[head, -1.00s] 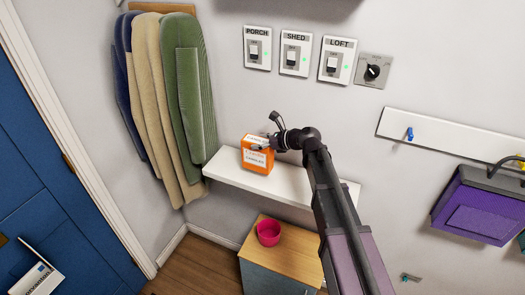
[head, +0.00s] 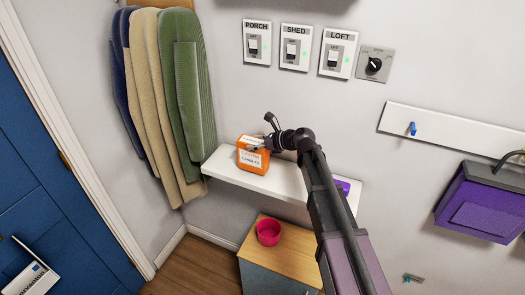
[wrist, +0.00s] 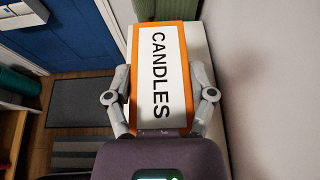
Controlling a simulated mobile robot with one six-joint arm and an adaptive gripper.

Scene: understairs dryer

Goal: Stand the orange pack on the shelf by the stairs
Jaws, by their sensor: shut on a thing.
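The orange pack (head: 252,158) has white labels and stands out at the left part of the white wall shelf (head: 270,183). In the wrist view the pack (wrist: 161,75) shows a white face reading "CANDLES". My gripper (head: 262,146) comes from the right and is shut on the pack. In the wrist view the two fingers of my gripper (wrist: 161,98) press on opposite sides of it. The pack looks upright at shelf height; I cannot tell whether its base touches the shelf.
Several coats (head: 165,100) hang left of the shelf. A purple item (head: 342,186) shows on the shelf, partly hidden behind my arm. Switches line the wall above. The shelf's middle looks clear.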

